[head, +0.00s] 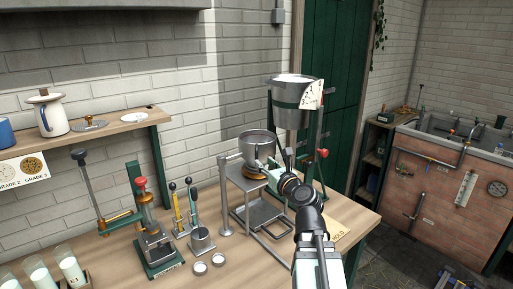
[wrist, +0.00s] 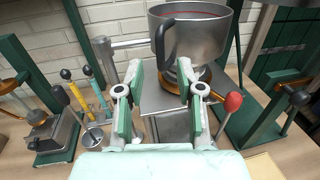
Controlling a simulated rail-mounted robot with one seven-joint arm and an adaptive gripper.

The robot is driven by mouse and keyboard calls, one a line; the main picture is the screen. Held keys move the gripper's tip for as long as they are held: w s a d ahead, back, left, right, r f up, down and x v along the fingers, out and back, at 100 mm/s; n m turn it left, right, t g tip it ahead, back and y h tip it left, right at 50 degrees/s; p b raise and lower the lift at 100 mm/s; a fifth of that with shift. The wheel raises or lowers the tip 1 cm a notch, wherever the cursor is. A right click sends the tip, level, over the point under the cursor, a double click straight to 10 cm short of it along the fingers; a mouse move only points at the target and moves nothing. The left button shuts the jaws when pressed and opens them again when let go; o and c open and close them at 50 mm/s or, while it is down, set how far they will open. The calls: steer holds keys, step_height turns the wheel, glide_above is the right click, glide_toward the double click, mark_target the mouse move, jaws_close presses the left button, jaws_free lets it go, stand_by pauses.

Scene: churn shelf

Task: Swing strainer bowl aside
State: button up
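The strainer bowl (head: 257,146) is a round grey metal bowl above a small metal stand (head: 247,180). In the wrist view the strainer bowl (wrist: 205,40) is at the top, with a dark curved handle (wrist: 163,45) facing me. A horizontal metal arm (wrist: 130,44) joins it to an upright post (head: 224,195) on the left. My gripper (wrist: 160,92) is open, its two green-padded fingers spread, with nothing seen between them but the stand behind. The handle appears just beyond the fingertips. In the head view my gripper (head: 272,176) is at the bowl's lower right, partly hidden by my arm.
A large metal can (head: 291,105) with a paper tag stands behind right, near a red-knobbed lever (head: 322,153). Levers (head: 177,208) and a green-based press (head: 153,240) stand left on the wooden bench (head: 215,275). A sink (head: 465,140) is far right.

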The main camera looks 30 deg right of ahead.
mark_target(257, 157)
steer(key=shift+w+r+p, duration=0.3)
steer(key=shift+w+p, duration=0.25)
steer(key=shift+p, duration=0.45)
steer(key=w, duration=0.6)
steer(key=shift+f+p, duration=0.35)
jaws_close()
